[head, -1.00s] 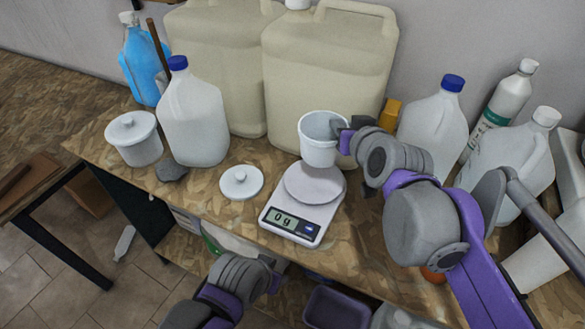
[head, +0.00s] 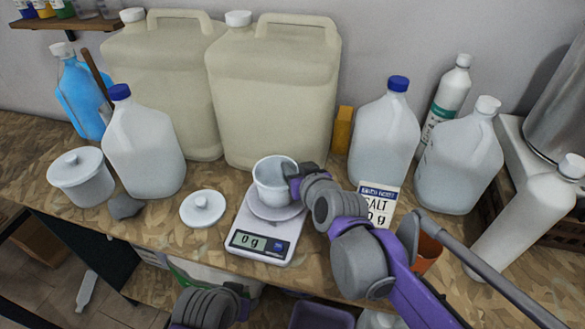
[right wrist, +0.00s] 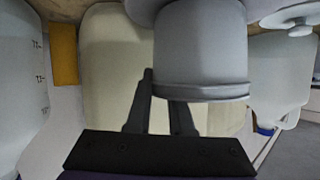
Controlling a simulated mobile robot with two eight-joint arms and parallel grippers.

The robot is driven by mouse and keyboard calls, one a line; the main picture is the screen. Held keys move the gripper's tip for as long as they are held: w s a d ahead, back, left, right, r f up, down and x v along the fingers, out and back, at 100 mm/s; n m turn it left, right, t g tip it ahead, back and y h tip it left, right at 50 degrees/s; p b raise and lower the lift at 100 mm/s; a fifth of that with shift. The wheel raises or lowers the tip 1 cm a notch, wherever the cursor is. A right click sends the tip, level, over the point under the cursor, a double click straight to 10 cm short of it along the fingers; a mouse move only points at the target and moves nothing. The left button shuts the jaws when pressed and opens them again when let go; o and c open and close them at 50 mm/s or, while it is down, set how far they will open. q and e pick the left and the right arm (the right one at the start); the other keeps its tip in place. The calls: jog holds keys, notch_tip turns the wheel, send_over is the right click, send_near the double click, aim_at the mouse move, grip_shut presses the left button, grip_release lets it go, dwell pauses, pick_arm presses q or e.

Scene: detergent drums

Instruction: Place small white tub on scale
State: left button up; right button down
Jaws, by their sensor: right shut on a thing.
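The small white tub (head: 272,190), open at the top, is upright over the round plate of the kitchen scale (head: 262,245). It hides much of the plate (head: 290,212). I cannot tell whether it touches the plate; the display reads 0 g. My right gripper (head: 297,178) is shut on the tub's wall at its right side. In the right wrist view the tub (right wrist: 203,45) appears upside down at the fingertips (right wrist: 163,88). A white round lid with a knob (head: 203,208) lies left of the scale. My left arm's wrist shows at the bottom edge; its jaws cannot be made out.
A lidded white tub (head: 82,182), a blue-capped jug (head: 145,150) and a grey stone (head: 125,207) stand left. Large beige canisters (head: 275,95) are behind the scale. A salt packet (head: 378,205), an orange pot (head: 426,253) and several bottles crowd the right.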

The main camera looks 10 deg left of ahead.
jog(key=shift+f, duration=0.1)
jog(key=c, duration=0.8)
grip_release()
jog(key=shift+r, duration=0.2)
jog(key=v, duration=1.2)
jog(key=shift+f+p, duration=0.15)
jog(key=shift+p, duration=0.25)
